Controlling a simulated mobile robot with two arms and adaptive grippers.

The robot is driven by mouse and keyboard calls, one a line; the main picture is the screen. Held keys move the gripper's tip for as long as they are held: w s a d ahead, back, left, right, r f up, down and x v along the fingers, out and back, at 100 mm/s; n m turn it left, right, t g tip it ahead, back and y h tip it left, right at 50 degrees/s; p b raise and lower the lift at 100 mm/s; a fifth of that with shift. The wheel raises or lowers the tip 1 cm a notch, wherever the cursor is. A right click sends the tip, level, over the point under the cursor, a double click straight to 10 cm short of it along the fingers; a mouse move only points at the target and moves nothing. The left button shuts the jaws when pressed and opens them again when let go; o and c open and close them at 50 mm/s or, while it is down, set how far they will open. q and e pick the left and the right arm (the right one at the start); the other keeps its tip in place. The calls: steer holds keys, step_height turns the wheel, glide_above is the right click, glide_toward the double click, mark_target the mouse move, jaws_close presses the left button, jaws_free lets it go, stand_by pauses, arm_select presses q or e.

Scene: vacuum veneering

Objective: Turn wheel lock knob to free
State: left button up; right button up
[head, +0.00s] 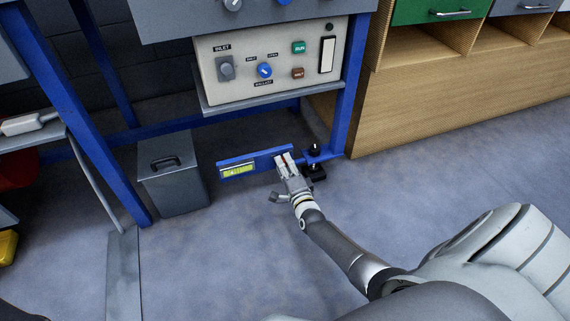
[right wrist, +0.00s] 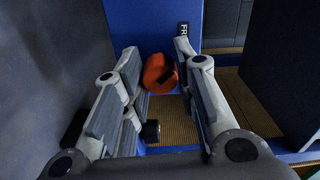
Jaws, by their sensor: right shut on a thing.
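The wheel lock knob (right wrist: 158,74) is orange-red with a dark mark on its face, and it sits in front of a blue panel (right wrist: 160,18) in the right wrist view. Part of a label (right wrist: 184,29) reading "FR" shows beside it, the rest hidden by a finger. My right gripper (right wrist: 160,80) has its two fingers on either side of the knob and is shut on it. In the head view my right gripper (head: 284,160) is low at the blue plate (head: 266,157), where the knob is mostly hidden. My left gripper is not in view.
A yellow-green label (head: 238,171) is on the blue plate's left end. A black wheel (head: 317,173) is at the blue leg just right of my gripper. A grey bin (head: 175,182) stands to the left. A control panel (head: 270,62) is above. The floor in front is clear.

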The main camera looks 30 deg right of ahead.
steer(key=shift+a+f+n, duration=0.1)
steer(key=shift+n, duration=0.4)
steer(key=o, duration=1)
steer(key=shift+o, duration=0.2)
